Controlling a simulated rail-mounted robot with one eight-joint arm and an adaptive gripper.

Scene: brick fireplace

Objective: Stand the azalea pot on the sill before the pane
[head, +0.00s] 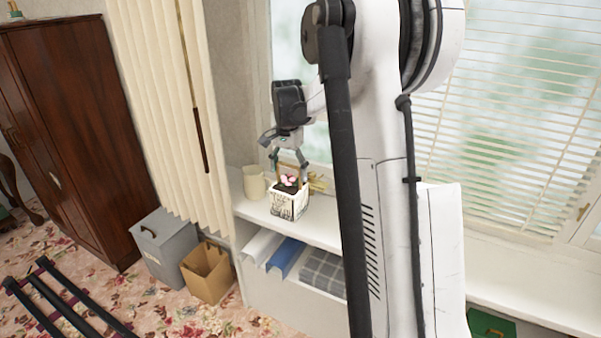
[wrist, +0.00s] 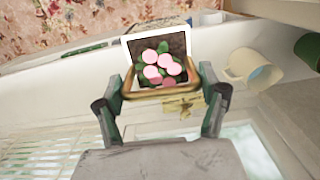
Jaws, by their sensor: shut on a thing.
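The azalea pot (head: 289,204) is a white square planter with a dark pattern, pink blooms and a thin tan handle. It is upright at the white sill (head: 325,236), before the window pane (head: 286,45). I cannot tell whether its base touches the sill. My gripper (head: 289,160) points down above the pot, shut on its handle. In the wrist view the handle (wrist: 162,93) spans between the fingers, with the pink flowers (wrist: 160,66) beyond it.
A cream mug (head: 254,184) stands close left of the pot. A brass window latch (head: 319,183) is just behind it. Folded cloths (head: 287,258) lie on the shelf below. A grey bin (head: 165,245) and an open cardboard box (head: 208,272) stand on the floor at left.

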